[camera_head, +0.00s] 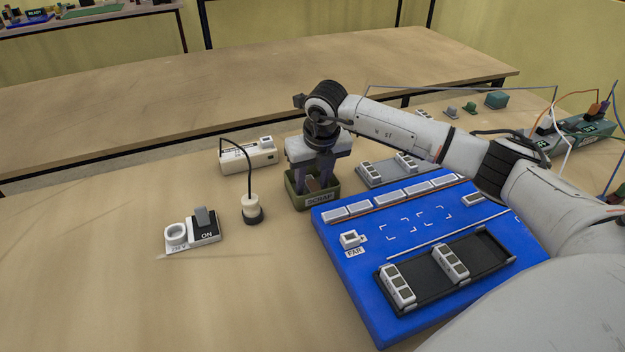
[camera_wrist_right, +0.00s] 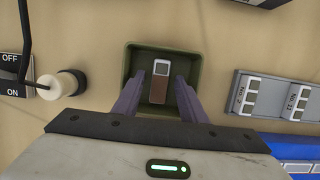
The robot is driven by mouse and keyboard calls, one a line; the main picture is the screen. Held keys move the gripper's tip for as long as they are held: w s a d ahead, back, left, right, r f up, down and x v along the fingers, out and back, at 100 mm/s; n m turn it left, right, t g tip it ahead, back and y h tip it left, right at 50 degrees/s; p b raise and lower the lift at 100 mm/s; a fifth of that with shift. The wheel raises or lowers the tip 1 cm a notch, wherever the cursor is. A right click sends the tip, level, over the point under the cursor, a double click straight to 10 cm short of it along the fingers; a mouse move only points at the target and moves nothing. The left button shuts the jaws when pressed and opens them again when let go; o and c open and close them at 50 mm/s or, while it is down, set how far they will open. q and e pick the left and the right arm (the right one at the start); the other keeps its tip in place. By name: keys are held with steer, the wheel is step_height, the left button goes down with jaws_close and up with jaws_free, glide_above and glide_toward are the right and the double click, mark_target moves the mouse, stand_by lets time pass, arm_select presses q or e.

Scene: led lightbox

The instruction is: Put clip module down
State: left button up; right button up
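A small module with a white, grey-windowed end and a brown body (camera_wrist_right: 160,82), apparently the clip module, lies inside the green bin (camera_wrist_right: 190,60). In the head view the bin (camera_head: 318,202) is labelled SCRAP. My right gripper (camera_head: 316,186) points down into the bin. In the right wrist view its two fingers (camera_wrist_right: 160,88) stand on either side of the module, with a gap showing on each side, so it looks open. The fingers partly hide the module in the head view. My left gripper is not in view.
A blue board (camera_head: 340,270) with a black tray (camera_head: 420,284) holding white modules is right of the bin. A grey rack (camera_head: 377,176) with modules is behind it. A switch (camera_head: 205,222), corded plug (camera_head: 251,210) and white box (camera_head: 238,158) stand left. The front-left table is clear.

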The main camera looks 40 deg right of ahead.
steer(key=v, duration=1.2)
steer(key=shift+r+b, duration=0.15)
steer(key=shift+b, duration=0.2)
